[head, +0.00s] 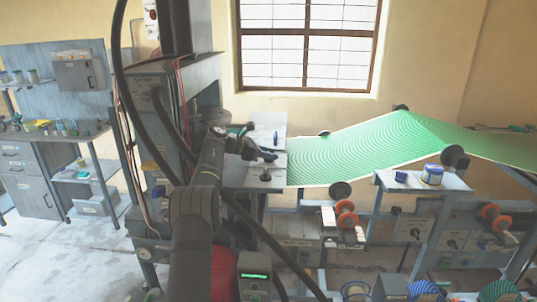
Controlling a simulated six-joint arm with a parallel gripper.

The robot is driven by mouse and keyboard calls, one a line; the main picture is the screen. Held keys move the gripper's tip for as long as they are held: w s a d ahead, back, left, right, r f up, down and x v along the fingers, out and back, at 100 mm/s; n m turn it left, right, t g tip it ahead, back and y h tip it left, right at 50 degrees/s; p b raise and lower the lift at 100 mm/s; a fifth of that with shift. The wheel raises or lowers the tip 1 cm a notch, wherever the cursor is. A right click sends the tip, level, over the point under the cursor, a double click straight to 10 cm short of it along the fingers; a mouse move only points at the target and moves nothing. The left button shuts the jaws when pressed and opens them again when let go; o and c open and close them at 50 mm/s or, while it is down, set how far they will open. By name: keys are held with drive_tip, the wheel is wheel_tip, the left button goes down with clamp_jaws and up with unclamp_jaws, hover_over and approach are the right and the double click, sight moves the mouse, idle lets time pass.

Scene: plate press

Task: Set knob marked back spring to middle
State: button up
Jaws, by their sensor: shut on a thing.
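My gripper (246,129) is small and dark at the far end of my arm, over the grey bed (240,173) beside the tall press (160,110). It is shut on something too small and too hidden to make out. A small dark knob-like part (265,177) shows at the front of the bed, apart from my gripper. I cannot read any label saying back spring, so I cannot tell which knob bears it or how it is set.
A green striped sheet (370,145) runs right from the bed over rollers. A small blue item (262,152) lies on the bed. A side table (422,181) holds a blue-and-white tin (432,175). Dark cables hang close around my arm. A workbench (45,140) stands left.

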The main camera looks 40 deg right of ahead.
idle(0.3)
drive_tip(key=o, duration=1)
drive_tip(key=v, duration=1.7)
drive_tip(key=shift+w+a, duration=0.15)
drive_tip(key=shift+c, duration=0.6)
